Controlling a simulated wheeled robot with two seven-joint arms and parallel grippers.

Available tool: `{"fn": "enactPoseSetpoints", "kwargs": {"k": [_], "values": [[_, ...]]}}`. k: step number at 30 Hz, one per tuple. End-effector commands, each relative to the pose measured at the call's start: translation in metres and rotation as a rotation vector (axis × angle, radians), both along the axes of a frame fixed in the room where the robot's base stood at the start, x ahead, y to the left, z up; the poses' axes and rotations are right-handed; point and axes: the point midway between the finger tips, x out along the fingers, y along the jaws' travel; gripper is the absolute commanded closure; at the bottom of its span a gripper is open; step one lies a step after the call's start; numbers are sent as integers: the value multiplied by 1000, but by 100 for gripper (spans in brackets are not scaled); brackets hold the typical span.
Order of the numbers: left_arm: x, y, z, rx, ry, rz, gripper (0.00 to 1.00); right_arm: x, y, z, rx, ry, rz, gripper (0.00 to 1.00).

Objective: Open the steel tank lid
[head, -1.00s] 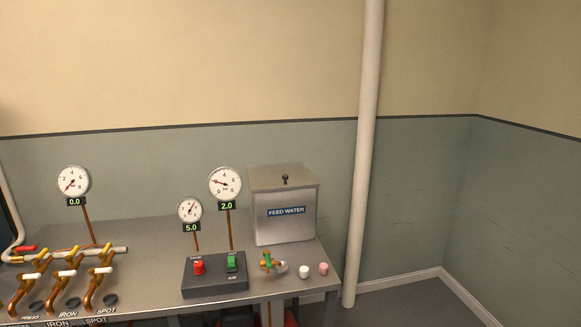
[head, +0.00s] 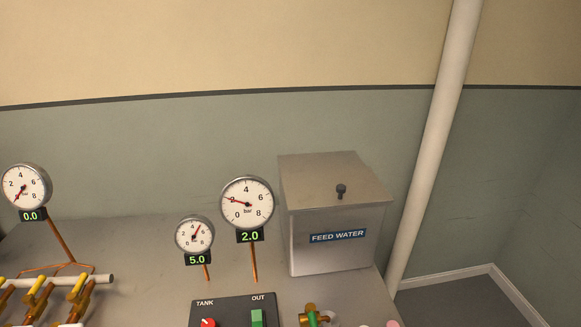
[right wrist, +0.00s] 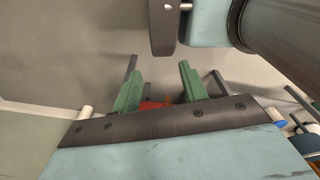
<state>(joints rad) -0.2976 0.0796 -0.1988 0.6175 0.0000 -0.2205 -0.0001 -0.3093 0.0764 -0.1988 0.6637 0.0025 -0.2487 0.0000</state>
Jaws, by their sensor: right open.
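The steel tank (head: 330,250), labelled FEED WATER, stands at the back right of the bench in the head view. Its flat lid (head: 320,172) is closed, with a small dark knob (head: 341,190) near the front edge. My right gripper (right wrist: 158,85) shows in the right wrist view with its two green fingers apart and nothing between them. The tank is not recognisable in that view, so I cannot tell how far the gripper is from the lid. My left gripper is in neither view.
Gauges (head: 247,203) on copper stems stand left of the tank. A dark control box (head: 232,308) and a brass valve (head: 311,316) are in front. A pale vertical pipe (head: 437,130) rises just right of the tank.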

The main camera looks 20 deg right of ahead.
Motion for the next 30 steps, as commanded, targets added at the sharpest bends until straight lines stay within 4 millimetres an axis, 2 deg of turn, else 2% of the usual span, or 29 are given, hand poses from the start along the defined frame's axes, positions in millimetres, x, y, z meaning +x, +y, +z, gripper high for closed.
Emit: {"fn": "enactPoseSetpoints", "kwargs": {"k": [5, 8, 11, 15, 18, 21, 30], "values": [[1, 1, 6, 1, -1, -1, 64, 59, -1, 31, 2, -64, -23, 57], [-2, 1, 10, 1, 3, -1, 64, 101, 0, 63, 6, -105, -34, 57], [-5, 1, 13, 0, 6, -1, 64, 138, 2, 102, 10, -146, -40, 57], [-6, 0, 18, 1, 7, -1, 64, 181, 4, 167, 22, -205, -45, 57], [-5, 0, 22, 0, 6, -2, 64, 203, 6, 216, 29, -245, -46, 57], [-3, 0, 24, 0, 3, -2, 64, 215, 7, 258, 34, -275, -43, 57], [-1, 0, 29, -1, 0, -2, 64, 231, 8, 341, 46, -349, -33, 57]]}}
